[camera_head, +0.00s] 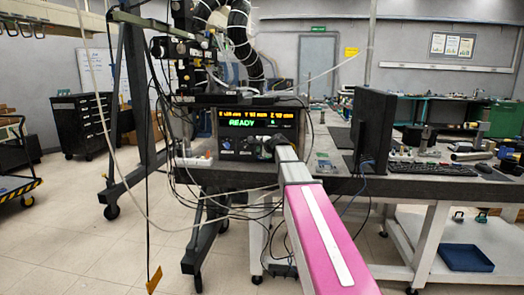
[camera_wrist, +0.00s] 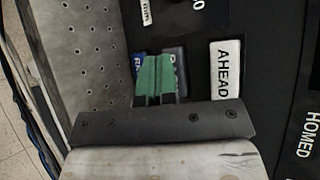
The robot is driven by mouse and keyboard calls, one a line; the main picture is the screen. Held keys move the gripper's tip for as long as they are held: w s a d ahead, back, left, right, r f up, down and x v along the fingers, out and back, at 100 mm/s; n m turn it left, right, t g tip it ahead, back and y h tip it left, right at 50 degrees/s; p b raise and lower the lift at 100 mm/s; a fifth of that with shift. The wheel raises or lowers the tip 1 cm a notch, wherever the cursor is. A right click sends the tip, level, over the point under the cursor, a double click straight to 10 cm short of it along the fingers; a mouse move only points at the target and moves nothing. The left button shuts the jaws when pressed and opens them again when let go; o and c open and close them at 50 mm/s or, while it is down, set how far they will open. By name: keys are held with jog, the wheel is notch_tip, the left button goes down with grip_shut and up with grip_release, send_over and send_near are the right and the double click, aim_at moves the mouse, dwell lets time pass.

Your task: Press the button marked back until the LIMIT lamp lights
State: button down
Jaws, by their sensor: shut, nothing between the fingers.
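The control box (camera_head: 258,128) stands on the bench in the head view, its display (camera_head: 258,119) showing READY in green. In the wrist view my gripper (camera_wrist: 156,62) has its green fingers together with nothing between them. The fingertips lie over or just in front of a dark blue patch (camera_wrist: 175,62) with partly hidden white letters, perhaps the back button. Contact cannot be told. A white button marked AHEAD (camera_wrist: 226,68) is to the right, apart from the fingers. The word HOMED (camera_wrist: 302,135) shows at the right edge. I cannot make out a LIMIT lamp.
A grey perforated plate (camera_wrist: 85,45) lies left of the fingers in the wrist view. Loose cables (camera_head: 190,170) hang left of the box.

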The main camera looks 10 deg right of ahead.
jog(key=shift+w+d, duration=0.1)
jog(key=shift+w, duration=0.15)
jog(key=shift+s, duration=0.1)
dwell(0.5)
jog(key=shift+s+a, duration=0.25)
jog(key=shift+s, duration=0.55)
jog(key=s, duration=0.1)
jog(key=s+a, duration=0.1)
jog(key=s, duration=0.2)
jog(key=shift+s+a, duration=0.3)
dwell(0.4)
